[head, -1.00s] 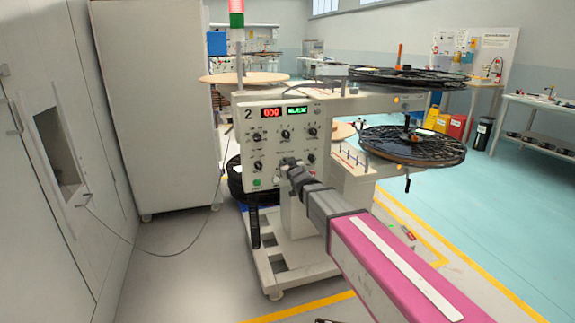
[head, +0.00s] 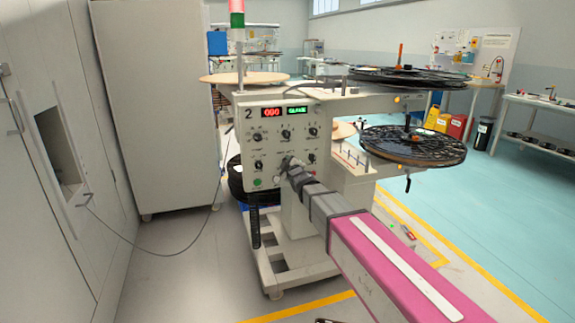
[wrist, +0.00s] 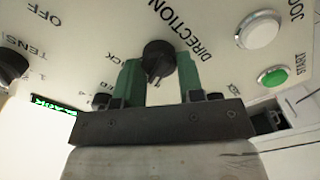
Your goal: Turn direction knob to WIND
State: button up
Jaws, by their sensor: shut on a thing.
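The direction knob (wrist: 158,60) is black and round, beside the DIRECTION lettering, which appears upside down in the wrist view. My gripper (wrist: 158,74) has its two green fingers on either side of the knob and is shut on it. A pale mark on the knob faces the gripper's palm. The WIND label cannot be read; lettering near the fingers is partly hidden. In the head view my gripper (head: 287,166) is at the lower middle of the cream control panel (head: 258,138), and the knob is hidden behind it.
Near the knob in the wrist view are a white JOG button (wrist: 259,30), a green START button (wrist: 273,76) and another black knob (wrist: 12,66). Black reels (head: 412,146) overhang right of the panel. A grey cabinet (head: 155,110) stands left.

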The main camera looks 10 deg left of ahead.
jog(key=shift+n, duration=0.8)
jog(key=o, duration=0.9)
jog(key=shift+s, duration=0.15)
jog(key=v, duration=1)
jog(key=shift+s+d, duration=0.2)
jog(key=shift+s, duration=0.1)
